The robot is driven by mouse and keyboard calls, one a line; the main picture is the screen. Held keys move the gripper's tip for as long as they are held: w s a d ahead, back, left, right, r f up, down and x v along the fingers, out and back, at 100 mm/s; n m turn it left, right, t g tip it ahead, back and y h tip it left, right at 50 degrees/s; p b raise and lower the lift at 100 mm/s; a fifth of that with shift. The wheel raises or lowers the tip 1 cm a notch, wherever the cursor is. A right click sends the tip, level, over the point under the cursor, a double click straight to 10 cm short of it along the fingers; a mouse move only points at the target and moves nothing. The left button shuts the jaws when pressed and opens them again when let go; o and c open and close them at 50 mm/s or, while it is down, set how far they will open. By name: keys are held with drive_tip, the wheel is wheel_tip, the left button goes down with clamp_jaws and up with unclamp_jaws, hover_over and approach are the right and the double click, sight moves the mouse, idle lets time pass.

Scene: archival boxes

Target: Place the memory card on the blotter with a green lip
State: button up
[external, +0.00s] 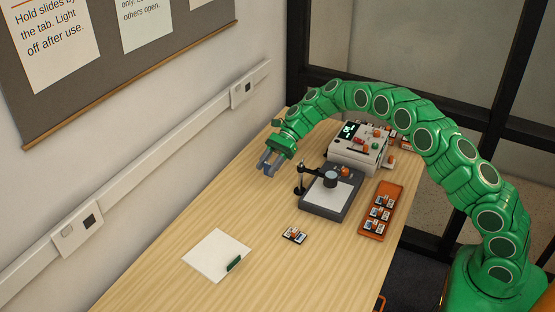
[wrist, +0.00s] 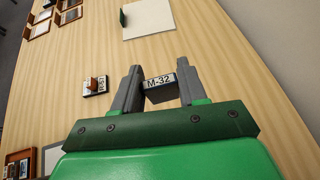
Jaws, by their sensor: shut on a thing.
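My gripper (external: 269,163) is shut on the memory card, above the far left part of the wooden table. In the wrist view, the dark card (wrist: 159,87) with a white label reading "M-32" sits between the two grey fingers of my gripper (wrist: 158,84). In the external view the card is too small to make out. The white square blotter (external: 210,253) lies flat near the table's left front, with a green lip (external: 234,264) on its right edge. In the wrist view the blotter (wrist: 152,20) is at the top, its green lip (wrist: 123,18) at its left. My gripper is apart from it.
A small labelled slide with a brown tab (external: 294,235) lies right of the blotter. An orange tray (external: 371,231) holds several similar slides. A stand with a dark base (external: 320,209) and a pale instrument box (external: 345,155) stand behind. The blotter's surface looks clear.

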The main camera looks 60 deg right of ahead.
drive_tip(key=s+a+r, duration=0.1)
drive_tip(key=s+a, duration=0.3)
drive_tip(key=a, duration=0.5)
drive_tip(key=s+a+r+g, duration=0.1)
drive_tip(key=s+a, duration=0.2)
drive_tip(key=a, duration=0.6)
drive_tip(key=s+a+r, duration=0.1)
drive_tip(key=s+a, duration=0.3)
drive_tip(key=a, duration=0.4)
hover_over(216, 254)
drive_tip(key=shift+n, duration=0.3)
drive_tip(key=shift+s+f, duration=0.15)
drive_tip(key=shift+f, duration=2.1)
drive_tip(key=shift+s+f, duration=0.1)
drive_tip(key=shift+f, duration=2.15)
drive_tip(key=shift+w+f, duration=0.15)
drive_tip(key=shift+f, duration=1.65)
drive_tip(key=shift+f, duration=0.1)
drive_tip(key=o, duration=1)
